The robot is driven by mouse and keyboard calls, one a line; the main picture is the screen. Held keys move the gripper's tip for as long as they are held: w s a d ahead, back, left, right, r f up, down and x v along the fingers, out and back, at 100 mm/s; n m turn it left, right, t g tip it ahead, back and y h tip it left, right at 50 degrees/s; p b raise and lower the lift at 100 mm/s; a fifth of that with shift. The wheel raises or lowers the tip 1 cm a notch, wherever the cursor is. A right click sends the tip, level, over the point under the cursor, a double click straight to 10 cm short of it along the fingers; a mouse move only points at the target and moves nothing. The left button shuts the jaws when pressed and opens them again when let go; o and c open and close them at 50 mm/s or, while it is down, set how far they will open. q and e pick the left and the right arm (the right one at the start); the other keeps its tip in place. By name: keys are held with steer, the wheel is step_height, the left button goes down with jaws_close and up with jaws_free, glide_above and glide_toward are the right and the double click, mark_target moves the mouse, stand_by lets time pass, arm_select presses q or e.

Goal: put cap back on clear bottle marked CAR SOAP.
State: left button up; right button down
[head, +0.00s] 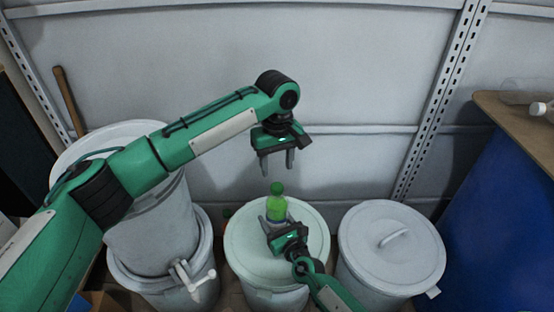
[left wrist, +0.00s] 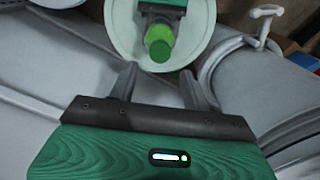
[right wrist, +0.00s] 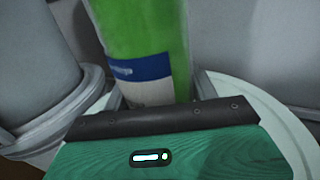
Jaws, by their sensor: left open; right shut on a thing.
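The bottle (head: 277,208) looks bright green and stands upright on a round white drum lid. It also shows in the right wrist view (right wrist: 140,35) with a blue and white label, whose words I cannot read. A darker green cap (head: 277,188) sits on the bottle's top; it shows from above in the left wrist view (left wrist: 160,50). I cannot tell how tightly it sits. My right gripper (head: 276,224) is shut around the bottle's lower part. My left gripper (head: 277,164) is open and empty, above the cap and apart from it.
The lidded drum (head: 245,250) under the bottle stands between a stacked pair of pale drums (head: 150,225) and another lidded drum (head: 365,260) with a handle. A pale wall closes the back.

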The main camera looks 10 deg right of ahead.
mark_target(277, 186)
arm_select(q)
step_height(277, 186, down, 7)
steer(key=shift+f, duration=0.1)
stand_by(0.3)
steer(key=c, duration=1)
steer(key=shift+c, duration=0.2)
steer(key=m, duration=0.9)
steer(key=shift+m, duration=0.4)
